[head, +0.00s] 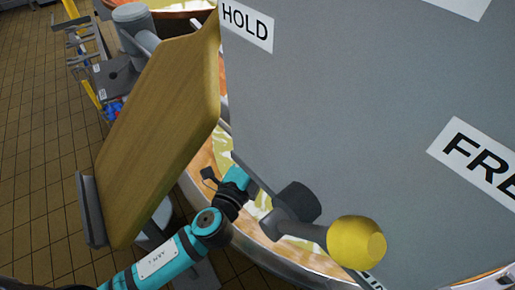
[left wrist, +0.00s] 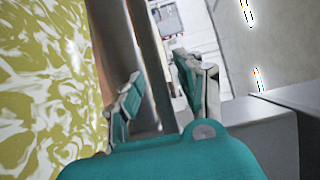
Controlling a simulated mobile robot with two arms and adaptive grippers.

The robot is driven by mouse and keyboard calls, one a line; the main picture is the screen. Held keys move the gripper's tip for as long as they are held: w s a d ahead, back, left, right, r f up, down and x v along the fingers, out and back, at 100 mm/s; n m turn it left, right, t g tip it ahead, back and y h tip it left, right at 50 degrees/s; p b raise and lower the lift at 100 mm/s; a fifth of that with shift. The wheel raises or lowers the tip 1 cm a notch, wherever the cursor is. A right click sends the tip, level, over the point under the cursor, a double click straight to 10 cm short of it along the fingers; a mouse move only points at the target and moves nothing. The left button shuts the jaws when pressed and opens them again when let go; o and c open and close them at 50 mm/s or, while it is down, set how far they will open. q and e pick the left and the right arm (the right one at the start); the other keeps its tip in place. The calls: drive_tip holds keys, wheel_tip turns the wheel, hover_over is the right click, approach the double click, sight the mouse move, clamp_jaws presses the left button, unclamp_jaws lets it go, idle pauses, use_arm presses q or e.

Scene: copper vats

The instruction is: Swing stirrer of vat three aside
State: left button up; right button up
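A large grey panel (head: 340,110) with HOLD and a partly cut-off FRE label fills the right of the head view. A grey lever with a yellow knob (head: 357,243) stands at its lower part. A wooden board (head: 165,120) hangs tilted left of the panel. Behind them is a copper vat with pale yellow-white contents (head: 205,160). My left gripper (head: 238,180) is over the vat by the panel's lower left edge, which partly hides it. In the left wrist view its fingers (left wrist: 158,98) are apart, with grey and brown bars (left wrist: 150,50) passing between or behind them; contact cannot be told. My right gripper is not in view.
Another copper vat (head: 180,8) shows at the top. Grey equipment and yellow-framed items (head: 90,60) stand at the upper left. The tiled floor (head: 40,150) at the left is clear. Panel, board and lever crowd my left arm.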

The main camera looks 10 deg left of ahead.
use_arm(q)
drive_tip(key=v, duration=1.2)
drive_tip(key=shift+s, duration=0.1)
